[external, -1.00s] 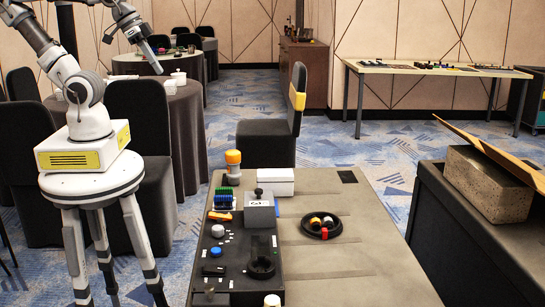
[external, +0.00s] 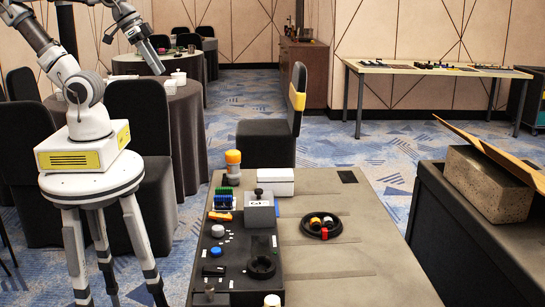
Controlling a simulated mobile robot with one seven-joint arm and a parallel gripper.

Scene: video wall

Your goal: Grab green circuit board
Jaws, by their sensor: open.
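Thin green circuit boards (external: 223,195) stand close together in a small rack with blue parts, at the back left of the near grey table (external: 345,255). I cannot tell single boards apart well at this size. My gripper (external: 158,68) is raised at the upper left, far above and behind the rack in the picture, pointing down to the right. It is open and holds nothing. No part of the arm hides the rack.
Beside the rack stand an orange-topped cylinder (external: 233,167), a white box (external: 276,181), a grey block (external: 259,216) and an orange tool (external: 220,216). A black dish (external: 321,227) with small coloured parts sits mid-table. The table's right side is mostly clear.

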